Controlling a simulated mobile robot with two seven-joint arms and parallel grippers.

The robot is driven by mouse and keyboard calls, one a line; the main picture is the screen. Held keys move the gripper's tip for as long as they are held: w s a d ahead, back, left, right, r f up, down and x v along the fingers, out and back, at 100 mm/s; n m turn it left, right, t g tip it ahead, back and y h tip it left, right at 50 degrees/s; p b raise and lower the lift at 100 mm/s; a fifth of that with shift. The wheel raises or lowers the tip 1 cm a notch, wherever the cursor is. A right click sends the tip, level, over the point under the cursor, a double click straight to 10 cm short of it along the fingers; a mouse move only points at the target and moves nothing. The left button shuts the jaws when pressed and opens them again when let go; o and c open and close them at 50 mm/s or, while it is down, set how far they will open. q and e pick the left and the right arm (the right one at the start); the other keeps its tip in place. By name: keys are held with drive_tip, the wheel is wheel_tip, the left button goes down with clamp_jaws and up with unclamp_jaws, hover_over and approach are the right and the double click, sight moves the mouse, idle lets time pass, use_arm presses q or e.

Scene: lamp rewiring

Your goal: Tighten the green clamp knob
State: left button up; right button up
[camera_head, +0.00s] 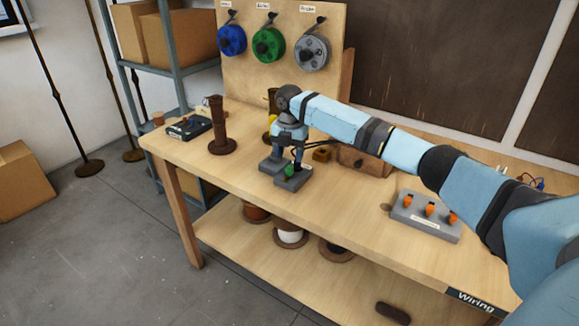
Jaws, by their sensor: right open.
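The green clamp knob (289,171) stands on a small grey clamp block (294,182) near the front edge of the wooden workbench. My right arm reaches in from the right, and my right gripper (289,157) points down just above the knob with its jaws open. The fingers partly hide the clamp, and I cannot tell whether they touch the knob. A second grey block (271,165) sits just left of it. My left gripper is out of view.
A dark brown post (219,130) on a round base stands left of the clamp. A grey block with orange knobs (424,216) lies to the right. Blue, green and grey spools (268,44) hang on the back board. Bare benchtop (330,222) lies in front.

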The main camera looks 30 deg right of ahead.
sight(290, 167)
drive_tip(key=shift+f, duration=2.35)
drive_tip(key=c, duration=0.9)
